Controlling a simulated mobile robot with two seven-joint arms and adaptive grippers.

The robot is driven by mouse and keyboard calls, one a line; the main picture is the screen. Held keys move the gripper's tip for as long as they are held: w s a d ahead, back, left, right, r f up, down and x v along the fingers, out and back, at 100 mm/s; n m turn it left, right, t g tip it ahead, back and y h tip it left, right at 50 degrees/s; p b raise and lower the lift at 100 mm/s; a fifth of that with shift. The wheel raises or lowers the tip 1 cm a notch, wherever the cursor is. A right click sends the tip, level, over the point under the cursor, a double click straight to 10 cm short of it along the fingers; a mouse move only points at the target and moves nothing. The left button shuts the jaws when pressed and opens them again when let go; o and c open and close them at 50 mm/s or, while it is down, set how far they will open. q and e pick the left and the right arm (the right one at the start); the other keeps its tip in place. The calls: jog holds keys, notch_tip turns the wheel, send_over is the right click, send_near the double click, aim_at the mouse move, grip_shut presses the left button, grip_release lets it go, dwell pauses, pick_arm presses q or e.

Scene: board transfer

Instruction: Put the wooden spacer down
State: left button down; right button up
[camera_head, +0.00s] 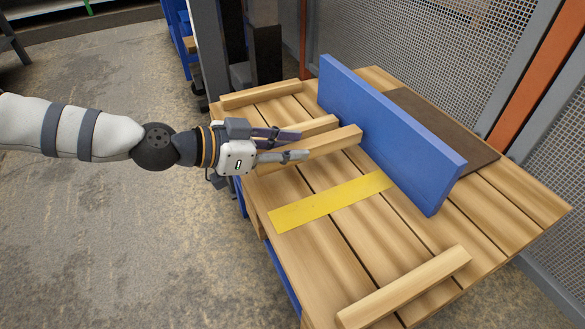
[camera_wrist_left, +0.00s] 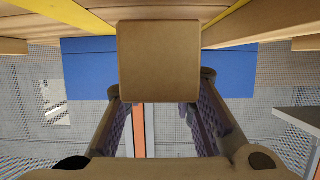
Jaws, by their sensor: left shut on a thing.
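My left gripper (camera_head: 303,145) reaches in from the left over the wooden table. It is shut on a wooden spacer (camera_head: 335,144), a pale square-section bar. The bar's far end points toward the blue board and lies close to it; I cannot tell whether they touch. I cannot tell whether the bar rests on the tabletop. In the left wrist view the held spacer (camera_wrist_left: 158,60) shows end-on between the fingers and hides part of the blue board (camera_wrist_left: 88,68). My right gripper is not in view.
The blue board (camera_head: 385,135) stands on edge across the slatted table (camera_head: 350,250). A yellow strip (camera_head: 330,200) lies in front of it, a dark mat (camera_head: 440,125) behind. Other wooden bars lie at the far left (camera_head: 262,94), beside the gripper (camera_head: 322,124) and near right (camera_head: 405,290). Mesh fencing stands behind.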

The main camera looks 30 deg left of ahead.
aim_at(289, 163)
pick_arm(q)
notch_tip(289, 163, down, 4)
jog(key=shift+r+b, duration=0.2)
jog(key=shift+b, duration=0.5)
jog(key=shift+r, duration=0.3)
jog(key=shift+f, duration=0.1)
jog(key=c, duration=1.8)
grip_release()
jog(key=shift+f, duration=0.15)
jog(key=o, duration=0.5)
jog(key=shift+s, duration=0.1)
